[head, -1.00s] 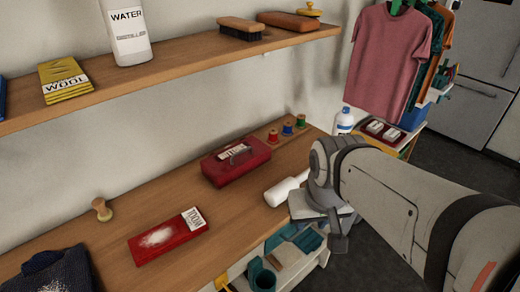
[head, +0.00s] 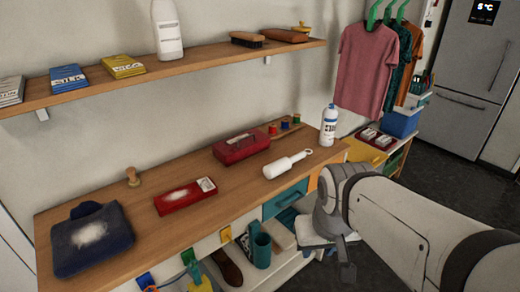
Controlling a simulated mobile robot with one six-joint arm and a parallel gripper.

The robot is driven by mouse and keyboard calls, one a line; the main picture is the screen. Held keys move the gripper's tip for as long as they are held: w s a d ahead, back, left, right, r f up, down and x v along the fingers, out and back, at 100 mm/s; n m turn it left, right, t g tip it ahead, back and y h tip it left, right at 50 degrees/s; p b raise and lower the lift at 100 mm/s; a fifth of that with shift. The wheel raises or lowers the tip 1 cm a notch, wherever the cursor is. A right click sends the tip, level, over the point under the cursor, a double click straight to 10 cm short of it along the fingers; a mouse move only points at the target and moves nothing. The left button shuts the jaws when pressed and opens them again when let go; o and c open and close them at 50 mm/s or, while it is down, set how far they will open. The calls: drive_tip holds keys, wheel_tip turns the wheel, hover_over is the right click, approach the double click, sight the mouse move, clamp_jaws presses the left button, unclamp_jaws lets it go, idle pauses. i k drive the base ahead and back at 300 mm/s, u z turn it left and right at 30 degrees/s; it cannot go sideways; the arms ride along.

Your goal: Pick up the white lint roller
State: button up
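The white lint roller (head: 286,165) lies on the wooden counter (head: 235,200), close to its front edge, with its handle toward the right. All of it shows, and nothing touches it. My gripper (head: 344,268) is in front of the counter, lower than its top and to the right of the roller, apart from it. It is small and dark in the head view, so its opening cannot be made out.
A red box (head: 241,147) stands behind the roller, and a white bottle (head: 329,125) is to its right. A red tray (head: 185,195) and dark folded cloth (head: 92,238) lie left. A shelf (head: 190,62) runs above. Counter around the roller is mostly clear.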

sight(274, 170)
drive_tip(key=z, duration=0.15)
drive_tip(key=i, duration=0.9)
drive_tip(key=u, duration=0.05)
